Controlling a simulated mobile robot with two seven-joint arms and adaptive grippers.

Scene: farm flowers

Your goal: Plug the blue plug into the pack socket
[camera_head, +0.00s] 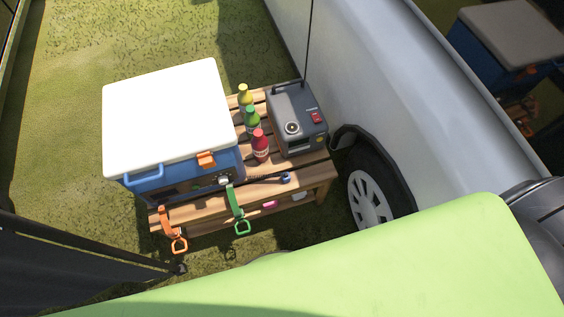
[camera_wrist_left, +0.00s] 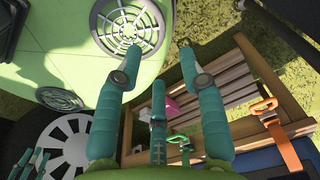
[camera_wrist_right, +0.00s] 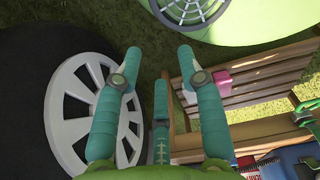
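The blue plug (camera_head: 286,179) lies near the front edge of the slatted wooden table, at the end of a dark cable that runs left toward the cooler. The grey pack (camera_head: 290,105) stands at the table's right back. The socket looks empty. My left gripper (camera_wrist_left: 158,50) is open with nothing between its teal fingers. My right gripper (camera_wrist_right: 160,54) is also open and empty. Neither gripper shows in the head view.
A blue cooler with a white lid (camera_head: 170,115) fills the table's left. Yellow, green and red bottles (camera_head: 260,146) stand between it and the pack. Orange (camera_head: 168,228) and green (camera_head: 236,205) straps hang at the front. A vehicle wheel (camera_head: 368,197) is close right.

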